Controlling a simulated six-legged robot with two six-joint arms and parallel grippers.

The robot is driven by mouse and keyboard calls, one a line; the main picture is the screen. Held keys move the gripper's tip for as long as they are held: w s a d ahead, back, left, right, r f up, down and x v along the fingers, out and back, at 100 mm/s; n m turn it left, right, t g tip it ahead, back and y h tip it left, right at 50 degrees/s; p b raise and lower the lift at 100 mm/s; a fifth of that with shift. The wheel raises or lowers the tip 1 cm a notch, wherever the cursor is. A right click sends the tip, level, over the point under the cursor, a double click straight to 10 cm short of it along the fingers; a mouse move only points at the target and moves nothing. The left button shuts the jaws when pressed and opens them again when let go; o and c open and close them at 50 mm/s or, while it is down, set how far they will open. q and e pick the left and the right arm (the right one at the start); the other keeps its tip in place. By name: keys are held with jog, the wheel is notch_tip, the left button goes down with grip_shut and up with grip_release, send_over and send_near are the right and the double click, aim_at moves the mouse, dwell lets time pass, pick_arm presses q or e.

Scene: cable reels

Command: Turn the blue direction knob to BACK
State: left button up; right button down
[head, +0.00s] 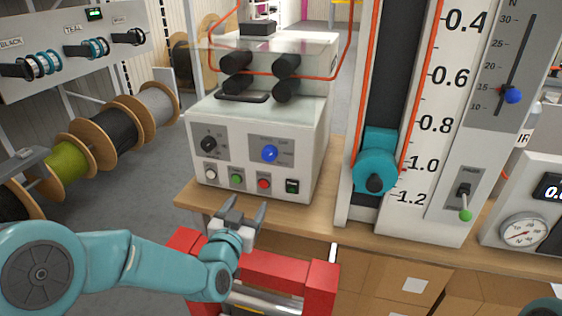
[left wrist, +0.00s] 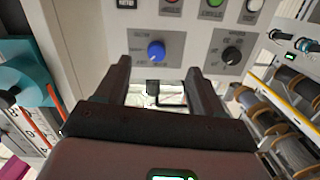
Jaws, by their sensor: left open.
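The blue direction knob (head: 270,153) sits on a grey plate on the front of the white machine box (head: 312,160), above a row of buttons. The plate's small labels are too blurred to read surely. My left gripper (head: 240,208) is in front of and below the panel, open and empty, apart from the knob. In the left wrist view the blue knob (left wrist: 156,50) shows ahead, between and beyond the open fingers (left wrist: 160,75). My right gripper does not show.
A black knob (head: 209,145) is left of the blue one. White, green and red buttons (head: 237,179) and a dark green-lit switch lie below. Cable reels (head: 107,132) are at left. A red frame (head: 290,270) is below my gripper.

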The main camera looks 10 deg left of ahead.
pick_arm(q)
notch_tip(320, 180, up, 3)
jog(key=p, duration=0.3)
send_near(268, 158)
jog(key=shift+t, duration=0.4)
jog(key=w, duration=0.8)
jog(key=shift+w+f, duration=0.3)
jog(key=c, duration=1.1)
jog(key=shift+o, duration=0.2)
